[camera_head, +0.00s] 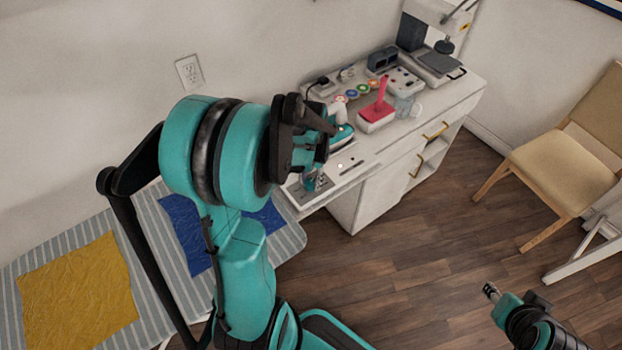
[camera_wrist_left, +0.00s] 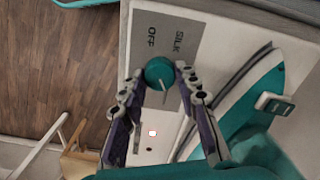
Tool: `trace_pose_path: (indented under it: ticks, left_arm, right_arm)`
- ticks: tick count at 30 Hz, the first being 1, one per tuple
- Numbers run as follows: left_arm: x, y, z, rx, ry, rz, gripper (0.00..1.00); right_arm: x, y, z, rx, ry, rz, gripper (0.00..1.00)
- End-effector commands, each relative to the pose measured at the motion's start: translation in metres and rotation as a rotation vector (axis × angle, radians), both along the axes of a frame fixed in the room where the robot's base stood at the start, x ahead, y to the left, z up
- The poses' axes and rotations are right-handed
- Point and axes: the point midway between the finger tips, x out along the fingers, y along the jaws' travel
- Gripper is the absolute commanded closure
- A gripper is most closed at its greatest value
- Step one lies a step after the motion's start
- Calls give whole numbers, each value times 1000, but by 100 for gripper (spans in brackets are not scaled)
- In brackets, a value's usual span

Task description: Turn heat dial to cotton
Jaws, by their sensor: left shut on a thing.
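The teal heat dial (camera_wrist_left: 158,72) sits on a grey plate (camera_wrist_left: 165,38) where the words OFF and SILK can be read; its other lettering is hidden or out of view. A pale pointer line shows on the dial. My left gripper (camera_wrist_left: 155,82) has a fingertip on each side of the dial and is shut on it. In the head view this gripper (camera_head: 311,181) is over the near left end of the cabinet top, partly hidden by my wrist. My right gripper (camera_head: 490,290) is low at the lower right, over the floor, far from the dial; its jaws are too small to judge.
A teal and white iron (camera_wrist_left: 252,100) lies beside the dial plate; it also shows in the head view (camera_head: 342,135). A chair (camera_head: 560,165) stands right; floor between is free.

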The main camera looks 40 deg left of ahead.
Motion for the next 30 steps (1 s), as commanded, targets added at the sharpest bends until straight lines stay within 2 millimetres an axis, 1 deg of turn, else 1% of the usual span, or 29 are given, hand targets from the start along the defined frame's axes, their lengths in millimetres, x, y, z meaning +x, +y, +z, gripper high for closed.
trace_pose_path:
  ticks: [3, 4, 6, 15, 19, 23, 30]
  left_arm:
    - [-1, 0, 0, -1, 2, 0, 98]
    - [-1, 0, 0, -1, 2, 0, 64]
    - [-1, 0, 0, -1, 2, 1, 48]
    - [0, 0, 1, 0, 1, 1, 48]
    - [0, 0, 10, 0, 0, 1, 48]
    - [-1, 0, 33, 0, 1, 1, 48]
    - [-1, 0, 85, 0, 1, 1, 48]
  right_arm:
    - [0, 0, 0, 0, 0, 0, 60]
    - [0, 0, 0, 0, 0, 0, 60]
    - [0, 0, 0, 0, 0, 0, 60]
    - [0, 0, 0, 0, 0, 0, 60]
    - [0, 0, 0, 0, 0, 0, 60]
    - [0, 0, 0, 0, 0, 0, 60]
    - [0, 0, 0, 0, 0, 0, 60]
